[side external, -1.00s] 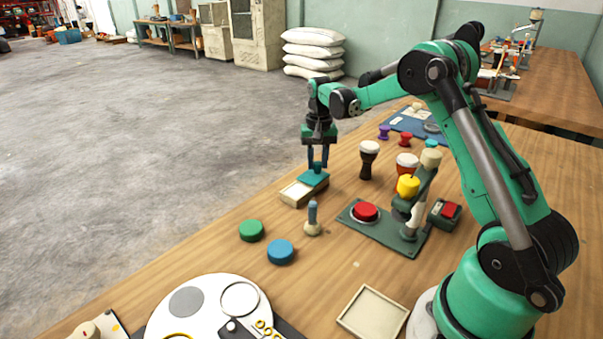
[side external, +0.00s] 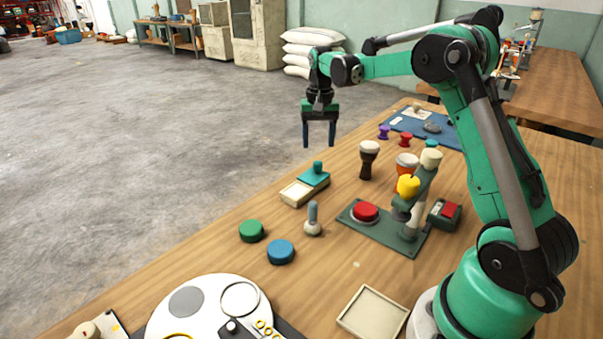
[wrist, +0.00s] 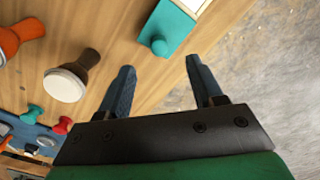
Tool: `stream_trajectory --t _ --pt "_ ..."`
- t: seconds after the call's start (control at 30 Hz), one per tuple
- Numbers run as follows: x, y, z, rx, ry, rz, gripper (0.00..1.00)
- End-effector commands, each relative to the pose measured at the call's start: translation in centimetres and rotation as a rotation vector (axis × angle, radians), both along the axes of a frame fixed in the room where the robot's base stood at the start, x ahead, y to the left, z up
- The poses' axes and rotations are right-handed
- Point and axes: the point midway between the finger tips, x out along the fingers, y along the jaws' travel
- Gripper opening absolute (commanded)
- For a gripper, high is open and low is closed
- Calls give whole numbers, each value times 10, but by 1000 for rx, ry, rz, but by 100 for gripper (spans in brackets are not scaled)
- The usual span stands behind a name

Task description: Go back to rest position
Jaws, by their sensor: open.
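My gripper (side external: 319,146) is open and empty, raised well above the table's far-left edge in the side external view. In the wrist view my gripper (wrist: 160,75) shows both fingers spread apart with nothing between them. Below it, a teal block with a knob (side external: 315,175) rests on one end of a cream tray (side external: 294,194). The teal block (wrist: 168,32) also shows in the wrist view, beyond the fingertips and apart from them.
Goblet drums, one dark (side external: 368,160) and one orange (side external: 406,164), stand right of the tray. A green press stand with a red disc (side external: 365,211) is nearer. Green (side external: 251,231) and blue (side external: 281,251) discs lie in front. Air around my gripper is clear.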

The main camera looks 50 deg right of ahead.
Motion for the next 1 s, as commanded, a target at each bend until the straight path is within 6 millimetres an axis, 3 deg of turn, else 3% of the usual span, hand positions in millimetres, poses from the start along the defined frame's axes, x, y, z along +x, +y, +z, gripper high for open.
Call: stream_trajectory --t 0.23,0.37,0.57,0.7,1.0 --pt "0 1 1 -1 -3 4 60" --pt "-2 15 13 -16 -34 50 60" --pt "-20 65 47 -71 -158 223 60" --pt "-43 102 61 -115 -258 358 60" --pt "-101 162 57 -199 -472 628 60"
